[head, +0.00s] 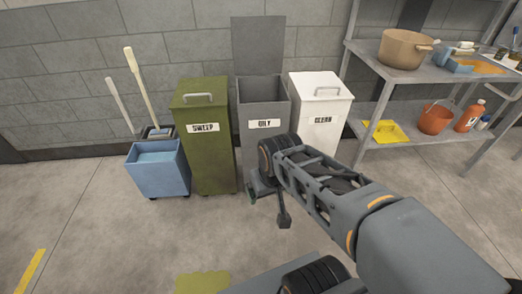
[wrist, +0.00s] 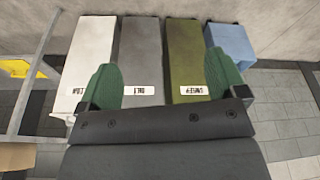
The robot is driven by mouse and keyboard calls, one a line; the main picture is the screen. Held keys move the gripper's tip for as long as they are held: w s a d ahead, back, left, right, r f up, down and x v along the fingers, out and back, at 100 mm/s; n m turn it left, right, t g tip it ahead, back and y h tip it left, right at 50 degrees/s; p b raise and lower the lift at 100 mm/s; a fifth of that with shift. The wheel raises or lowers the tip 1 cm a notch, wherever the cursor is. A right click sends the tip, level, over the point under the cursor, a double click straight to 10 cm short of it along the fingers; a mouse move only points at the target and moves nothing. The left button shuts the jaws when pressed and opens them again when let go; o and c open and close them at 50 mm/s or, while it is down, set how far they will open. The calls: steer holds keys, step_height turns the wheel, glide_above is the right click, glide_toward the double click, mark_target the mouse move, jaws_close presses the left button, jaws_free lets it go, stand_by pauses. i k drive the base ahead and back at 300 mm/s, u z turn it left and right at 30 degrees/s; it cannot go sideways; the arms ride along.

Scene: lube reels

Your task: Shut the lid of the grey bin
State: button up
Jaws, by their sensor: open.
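The grey bin (head: 264,130), labelled OILY, stands against the wall between a green bin and a white bin. Its lid (head: 258,45) is open and stands upright behind the mouth, against the wall. In the wrist view the grey bin (wrist: 141,45) appears upside down between the same neighbours. My gripper (head: 267,203) is low in front of the grey bin, apart from the lid. In the wrist view its two green fingers (wrist: 163,80) are spread wide with nothing between them. My arm hides the lower right of the bin in the head view.
The green SWEEP bin (head: 205,150) and white CLEAN bin (head: 320,105) have shut lids and flank the grey bin closely. A blue mop bucket (head: 158,175) stands at the left. A metal shelf (head: 435,75) stands at the right.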

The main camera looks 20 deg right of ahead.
mark_target(259, 41)
steer(key=z, duration=0.25)
steer(key=i, duration=0.9)
steer(key=z, duration=0.3)
